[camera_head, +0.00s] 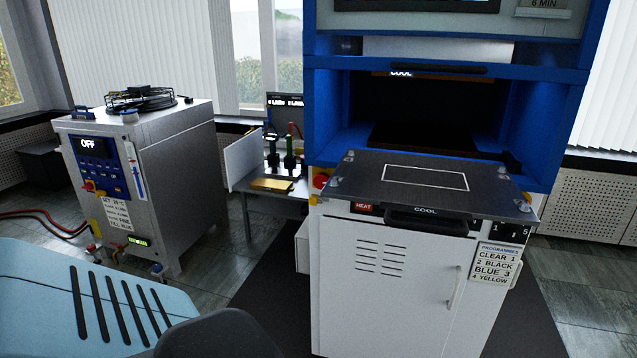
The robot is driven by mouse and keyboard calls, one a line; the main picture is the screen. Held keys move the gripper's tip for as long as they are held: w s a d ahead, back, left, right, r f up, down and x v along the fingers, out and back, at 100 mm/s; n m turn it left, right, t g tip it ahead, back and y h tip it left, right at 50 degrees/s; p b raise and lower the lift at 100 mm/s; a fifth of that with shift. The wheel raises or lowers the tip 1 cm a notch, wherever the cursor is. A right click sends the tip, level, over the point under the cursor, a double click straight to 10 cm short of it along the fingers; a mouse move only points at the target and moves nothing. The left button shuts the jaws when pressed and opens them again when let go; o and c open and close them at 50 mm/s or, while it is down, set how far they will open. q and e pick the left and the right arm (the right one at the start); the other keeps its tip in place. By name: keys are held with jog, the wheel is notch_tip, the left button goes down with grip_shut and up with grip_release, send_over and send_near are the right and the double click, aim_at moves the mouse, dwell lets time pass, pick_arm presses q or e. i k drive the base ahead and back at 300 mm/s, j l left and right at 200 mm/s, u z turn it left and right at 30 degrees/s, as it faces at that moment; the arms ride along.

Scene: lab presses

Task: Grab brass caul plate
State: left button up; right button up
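A flat, gold-coloured plate, which looks like the brass caul plate (271,185), lies on a small grey side table (285,201) between the chiller-like cabinet and the blue press. Dark green upright pieces stand just behind it on the same table. Neither of my grippers shows in the head view, so nothing is seen touching the plate.
The blue press (325,110) stands right of the table, with a dark platen (360,172) marked by a white rectangle pulled out in front. A grey cabinet (170,160) reading OFF stands left. Red hoses (40,215) lie on the floor there. Floor between is open.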

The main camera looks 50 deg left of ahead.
aim_at(273, 185)
jog(key=j+z, duration=0.3)
jog(key=j, duration=0.15)
jog(key=k+j+z, duration=0.15)
jog(key=j+z, duration=0.15)
jog(key=k+j+z, duration=0.1)
jog(key=j, duration=0.25)
jog(key=k+j+z, duration=0.15)
jog(key=j, duration=0.15)
jog(key=j+z, duration=0.1)
jog(key=j, duration=0.2)
jog(key=k+j+z, duration=0.1)
jog(key=j, duration=0.35)
jog(key=k+j+z, duration=0.1)
jog(key=k+j, duration=0.45)
jog(key=j, duration=0.2)
jog(key=k+j, duration=0.25)
jog(key=j, duration=0.2)
jog(key=k+j, duration=0.2)
jog(key=j, duration=0.2)
jog(key=k+j, duration=0.25)
jog(key=j, duration=0.15)
